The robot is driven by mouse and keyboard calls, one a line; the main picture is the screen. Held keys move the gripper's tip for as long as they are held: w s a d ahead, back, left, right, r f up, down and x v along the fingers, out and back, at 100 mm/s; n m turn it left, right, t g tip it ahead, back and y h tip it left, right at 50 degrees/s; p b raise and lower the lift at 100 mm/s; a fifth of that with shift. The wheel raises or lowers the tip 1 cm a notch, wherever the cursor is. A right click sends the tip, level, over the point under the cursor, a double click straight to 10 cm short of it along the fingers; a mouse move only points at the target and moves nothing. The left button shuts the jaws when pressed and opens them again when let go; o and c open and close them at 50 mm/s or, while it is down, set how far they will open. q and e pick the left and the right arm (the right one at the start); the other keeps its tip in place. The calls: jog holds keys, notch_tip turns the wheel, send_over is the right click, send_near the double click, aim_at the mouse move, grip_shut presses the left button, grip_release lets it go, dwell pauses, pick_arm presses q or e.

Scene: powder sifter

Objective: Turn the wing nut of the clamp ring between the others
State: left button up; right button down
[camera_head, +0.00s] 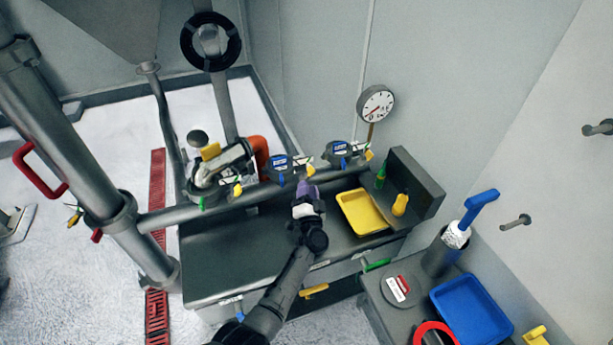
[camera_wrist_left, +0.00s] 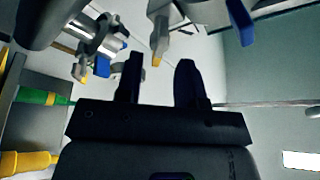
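Several clamp rings sit along the grey pipe (camera_head: 255,196) over the dark bench. The middle clamp's wing nut (camera_head: 310,168) has a yellow tip. My left gripper (camera_head: 306,187) is just below it; the contact area is too small to judge here. In the left wrist view, my left gripper (camera_wrist_left: 160,58) is open with two dark fingers apart. A grey wing nut (camera_wrist_left: 158,38) with a yellow tip shows above and between the fingertips, not clearly touched. Another clamp (camera_wrist_left: 98,42) with yellow and blue tips is to the left. My right gripper is out of view.
A yellow tray (camera_head: 362,212) and a yellow bottle (camera_head: 400,205) stand on the bench right of my left gripper. A round gauge (camera_head: 376,103) rises behind the pipe. A blue tray (camera_head: 470,310) lies on the side table at the right.

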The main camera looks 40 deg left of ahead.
aim_at(306, 173)
pick_arm(q)
jog(key=shift+b+x, duration=0.45)
jog(key=shift+x, duration=2.35)
grip_shut()
